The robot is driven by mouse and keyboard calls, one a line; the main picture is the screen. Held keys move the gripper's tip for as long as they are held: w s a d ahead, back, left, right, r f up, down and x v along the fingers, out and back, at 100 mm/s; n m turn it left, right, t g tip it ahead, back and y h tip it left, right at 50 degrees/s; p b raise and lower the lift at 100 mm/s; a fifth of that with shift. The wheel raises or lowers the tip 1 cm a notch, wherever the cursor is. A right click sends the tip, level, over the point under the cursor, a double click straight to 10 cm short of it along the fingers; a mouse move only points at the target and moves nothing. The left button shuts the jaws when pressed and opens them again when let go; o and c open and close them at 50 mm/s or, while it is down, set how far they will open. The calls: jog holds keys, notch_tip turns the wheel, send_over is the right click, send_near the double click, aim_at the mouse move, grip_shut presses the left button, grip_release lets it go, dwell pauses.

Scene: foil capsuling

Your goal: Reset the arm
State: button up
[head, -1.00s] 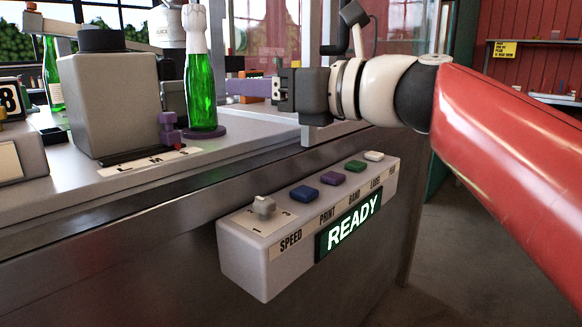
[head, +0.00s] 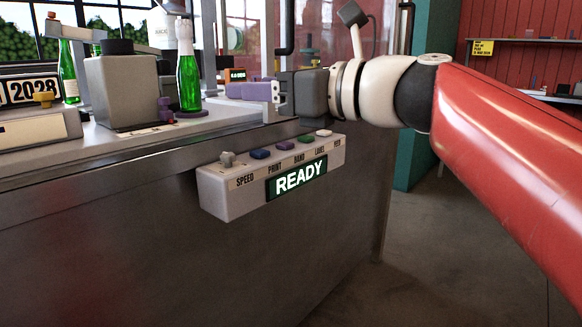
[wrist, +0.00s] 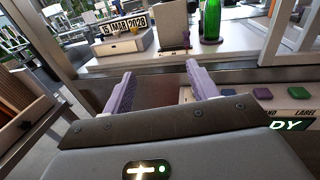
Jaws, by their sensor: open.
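My gripper (head: 254,91) is open and empty. In the head view it points left, above the control box and beside the machine's counter. In the wrist view its two purple fingers (wrist: 158,92) stand wide apart with nothing between them. My red and white arm reaches in from the right of the head view.
A control box (head: 225,203) with a lit READY sign (head: 299,179) and coloured buttons juts from the steel counter front (head: 110,215). A green bottle (head: 188,82) stands upright on the counter beside a grey block (head: 122,92). The floor (head: 440,240) at right is clear.

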jog(key=s+d+f+n+g+h, duration=0.1)
jog(key=s+d+f+n+h, duration=0.3)
jog(key=f+n, duration=0.4)
jog(key=s+d+f+n+g+h, duration=0.1)
jog(key=s+d+f+n+h, duration=0.4)
jog(key=f, duration=1.2)
jog(key=s+d+f+n+g+h, duration=0.1)
jog(key=s+d+f+n+h, duration=0.4)
jog(key=d+f+n, duration=0.4)
notch_tip(320, 180, down, 5)
jog(key=shift+d+r+n+h, duration=0.15)
jog(key=shift+d+n+h, duration=0.2)
jog(key=shift+n+h, duration=0.4)
